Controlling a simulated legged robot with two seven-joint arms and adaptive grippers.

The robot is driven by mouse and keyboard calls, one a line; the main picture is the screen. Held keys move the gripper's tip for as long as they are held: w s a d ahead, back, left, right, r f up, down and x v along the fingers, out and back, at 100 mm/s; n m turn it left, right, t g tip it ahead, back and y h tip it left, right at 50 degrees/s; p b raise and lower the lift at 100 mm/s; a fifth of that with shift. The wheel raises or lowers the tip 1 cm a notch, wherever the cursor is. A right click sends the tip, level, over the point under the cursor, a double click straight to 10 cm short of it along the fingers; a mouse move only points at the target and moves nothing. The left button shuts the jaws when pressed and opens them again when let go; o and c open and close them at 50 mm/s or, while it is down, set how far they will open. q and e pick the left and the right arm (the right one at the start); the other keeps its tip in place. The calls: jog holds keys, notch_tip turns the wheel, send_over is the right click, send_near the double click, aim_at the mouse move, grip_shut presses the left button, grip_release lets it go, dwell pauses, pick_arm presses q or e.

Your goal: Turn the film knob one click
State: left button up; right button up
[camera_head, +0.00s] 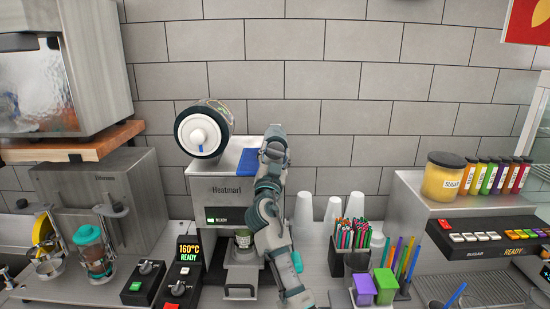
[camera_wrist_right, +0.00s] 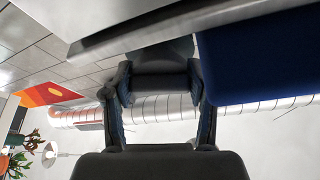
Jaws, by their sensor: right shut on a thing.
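The film knob (camera_head: 198,136) is a round white hub with a small blue mark low on its face. It is on the front end of the film roll (camera_head: 216,108), above the left of the cup sealer (camera_head: 222,190), marked "Heatmart". My right arm rises in front of the sealer. My right gripper (camera_head: 273,143) is at the top right of the sealer, beside a blue panel (camera_head: 247,161) and apart from the knob. In the wrist view my right gripper (camera_wrist_right: 160,85) is shut on a dark grey part, hard to make out. The blue panel (camera_wrist_right: 260,50) is close by. My left gripper is out of view.
A cup (camera_head: 243,239) sits in the sealer's lower opening, partly behind my arm. White cups (camera_head: 303,210), straws (camera_head: 352,234) and sauce holders stand right. The wall above is clear.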

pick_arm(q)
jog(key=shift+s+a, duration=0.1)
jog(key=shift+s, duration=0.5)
pick_arm(e)
jog(key=shift+f+m+g+h, duration=0.15)
jog(key=shift+m+h, duration=0.15)
jog(key=shift+m, duration=0.4)
jog(key=shift+f+m+g+h, duration=0.15)
jog(key=shift+m+h, duration=0.15)
jog(key=shift+m, duration=0.4)
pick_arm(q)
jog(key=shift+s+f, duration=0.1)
pick_arm(e)
jog(key=shift+r, duration=0.1)
jog(key=o, duration=0.9)
jog(key=shift+a+r, duration=0.1)
pick_arm(q)
jog(key=shift+p, duration=0.3)
pick_arm(e)
jog(key=v, duration=1.2)
jog(key=shift+w+a, duration=0.1)
jog(key=shift+a, duration=0.05)
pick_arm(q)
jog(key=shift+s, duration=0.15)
